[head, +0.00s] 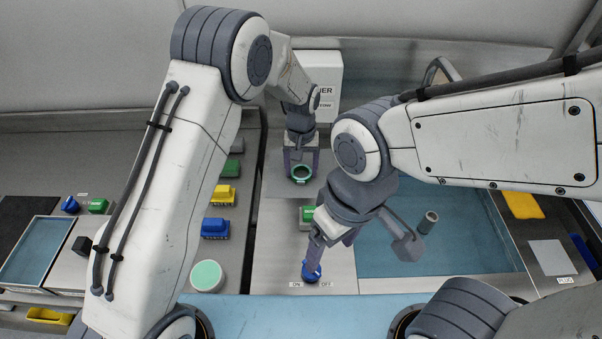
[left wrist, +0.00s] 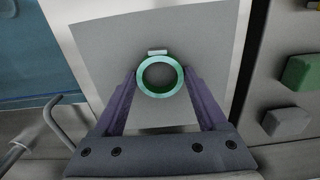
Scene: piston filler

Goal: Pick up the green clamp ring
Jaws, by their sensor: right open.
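The green clamp ring (head: 301,174) is a round, open ring with a small tab, at the back centre of the head view. It also shows in the left wrist view (left wrist: 160,91), between the two purple fingers. My left gripper (head: 301,165) is at the ring, with one finger on each side of it. Its fingertips (left wrist: 160,74) look very close to the ring's sides; I cannot tell whether they touch it. My right gripper (head: 331,254) is open, low in the front centre, with one fingertip close to a blue knob (head: 312,272).
A green-topped block (head: 307,213) stands between the grippers. A blue mat area (head: 450,255) with a small grey cylinder (head: 429,222) lies to the right. Yellow (head: 224,195) and blue (head: 215,228) blocks and a round green-topped jar (head: 206,276) stand on the left.

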